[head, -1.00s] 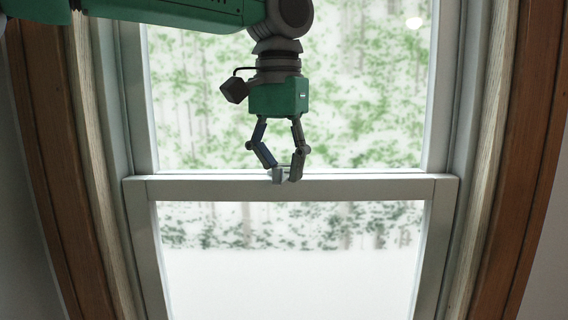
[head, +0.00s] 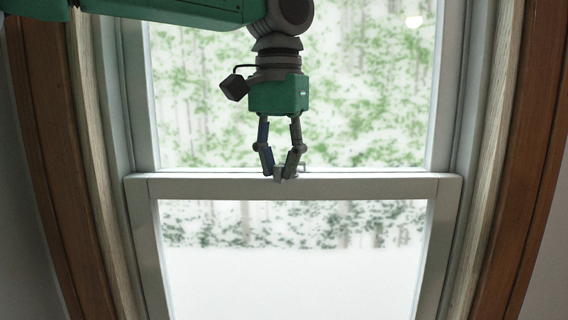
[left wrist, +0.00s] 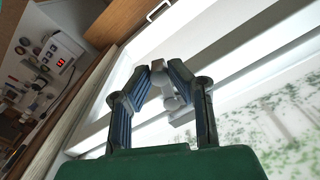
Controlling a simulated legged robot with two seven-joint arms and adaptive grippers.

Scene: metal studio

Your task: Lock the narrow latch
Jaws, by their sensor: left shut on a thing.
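The narrow latch (head: 279,176) is a small grey piece on top of the window's middle rail, at about the centre of the head view. My left gripper (head: 278,174) comes down from above with its fingers closed in on the latch. In the left wrist view, the latch (left wrist: 171,101) is a pale grey piece between and just past the fingertips of the left gripper (left wrist: 152,84). The fingers hide part of it, so its exact angle is hard to tell. My right gripper is not in view.
The middle rail (head: 380,187) of the sash window runs across the head view. Wooden trim (head: 530,150) frames both sides. In the left wrist view, a white device with a red display (left wrist: 60,60) stands among blurred items at the left.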

